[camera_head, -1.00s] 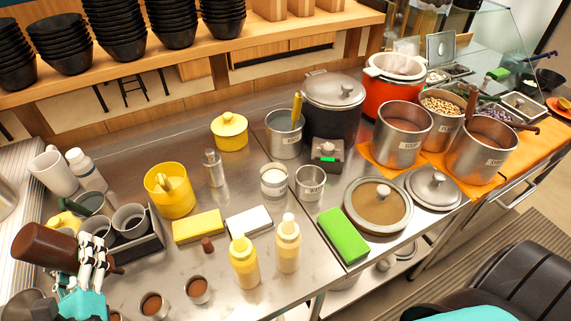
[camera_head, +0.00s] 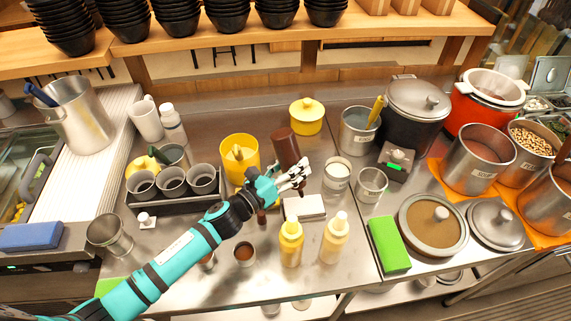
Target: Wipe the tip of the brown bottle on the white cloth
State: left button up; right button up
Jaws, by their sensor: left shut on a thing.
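My left gripper (camera_head: 292,178) is shut on the brown bottle (camera_head: 287,148) and holds it above the middle of the counter. The bottle's wide end points up and slightly left. The white cloth (camera_head: 306,208) lies folded on the counter just below the gripper in the picture, partly covered by the hand. My right gripper is not in view.
Two yellow bottles (camera_head: 291,243) stand in front of the cloth. A yellow container (camera_head: 240,156) stands left of the brown bottle, and a white-filled cup (camera_head: 337,176) stands to the right. A green sponge (camera_head: 389,245) lies further right. A cup rack (camera_head: 176,200) is at left.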

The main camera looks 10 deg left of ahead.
pick_arm(q)
jog(key=w+d+f+b, duration=0.1)
jog(key=d+f+b, duration=0.1)
jog(key=d+f, duration=0.15)
jog(key=a, duration=0.1)
jog(key=s+a, duration=0.1)
jog(key=a, duration=0.1)
jog(key=a+r, duration=0.1)
jog(key=a, duration=0.1)
jog(key=shift+s+a, duration=0.2)
jog(key=shift+s, duration=0.1)
jog(key=shift+d+f, duration=0.1)
jog(key=shift+f, duration=0.05)
jog(key=shift+f+b, duration=0.55)
jog(key=shift+b, duration=0.05)
dwell(1.3)
jog(key=shift+d, duration=0.15)
jog(key=shift+w+d, duration=0.25)
jog(key=shift+d, duration=0.5)
jog(key=shift+w+d, duration=0.25)
jog(key=shift+d, duration=0.55)
jog(key=shift+w+d, duration=0.25)
jog(key=shift+d, duration=0.5)
